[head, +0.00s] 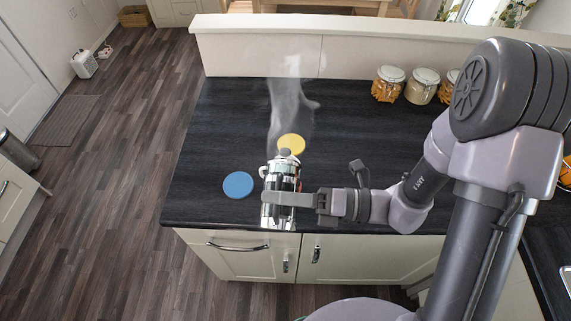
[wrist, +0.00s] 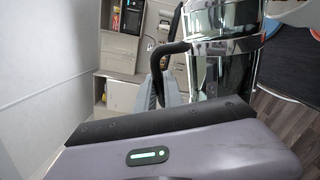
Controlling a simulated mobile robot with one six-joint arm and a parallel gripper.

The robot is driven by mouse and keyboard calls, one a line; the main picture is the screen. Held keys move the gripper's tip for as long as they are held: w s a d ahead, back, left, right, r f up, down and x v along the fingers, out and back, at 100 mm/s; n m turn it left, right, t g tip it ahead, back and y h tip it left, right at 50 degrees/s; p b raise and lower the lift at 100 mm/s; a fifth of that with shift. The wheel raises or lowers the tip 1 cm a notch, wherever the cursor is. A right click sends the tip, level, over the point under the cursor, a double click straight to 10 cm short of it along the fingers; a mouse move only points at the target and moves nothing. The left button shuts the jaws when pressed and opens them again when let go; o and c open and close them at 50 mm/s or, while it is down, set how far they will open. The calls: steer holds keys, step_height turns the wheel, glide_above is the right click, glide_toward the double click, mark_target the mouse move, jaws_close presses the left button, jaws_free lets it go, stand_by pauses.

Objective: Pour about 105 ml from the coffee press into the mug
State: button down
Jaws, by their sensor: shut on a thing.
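The coffee press (head: 282,184) is a chrome and glass cylinder, upright or nearly so, at the counter's front edge. My gripper (head: 272,198) is shut on it from the right, with a grey finger across its body. In the wrist view the press (wrist: 222,55) fills the upper middle, with a black handle (wrist: 168,48) to its left. Whether its base touches the counter is hard to tell. Steam rises above it. No mug shows clearly; a pale rounded thing (wrist: 290,12) at the wrist view's top right may be part of it, with the rest hidden or out of frame.
A blue disc (head: 238,185) lies left of the press and a yellow disc (head: 291,143) behind it on the dark counter (head: 220,120). Several lidded jars (head: 388,84) stand at the back right. A raised ledge (head: 260,45) bounds the back. The counter's middle is clear.

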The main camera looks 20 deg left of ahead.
mark_target(276, 228)
steer(key=shift+w+r+m+p, duration=0.45)
steer(key=shift+r+m+p, duration=0.2)
steer(key=shift+p, duration=0.15)
stand_by(0.7)
steer(key=s+f+n+b, duration=0.1)
steer(key=f+n+b, duration=0.1)
steer(key=b, duration=0.1)
steer(key=s+f+n+b, duration=0.1)
steer(key=f+n+b, duration=0.1)
steer(key=f+b, duration=0.1)
steer(key=s+f+n+b, duration=0.1)
steer(key=f+n+b, duration=0.1)
steer(key=f+b, duration=0.1)
steer(key=shift+s+d+f+b, duration=0.1)
steer(key=shift+s+d+b, duration=0.15)
steer(key=shift+b, duration=0.5)
steer(key=shift+r+p, duration=0.3)
steer(key=shift+r, duration=0.1)
steer(key=shift+s+f+n+b, duration=0.15)
steer(key=shift+f+n+b, duration=0.1)
steer(key=shift+n+b, duration=0.15)
steer(key=shift+s+d+f+n+b, duration=0.1)
steer(key=shift+s+f+n+b, duration=0.1)
steer(key=shift+s+n+b, duration=0.25)
steer(key=shift+r, duration=0.1)
steer(key=shift+p, duration=0.5)
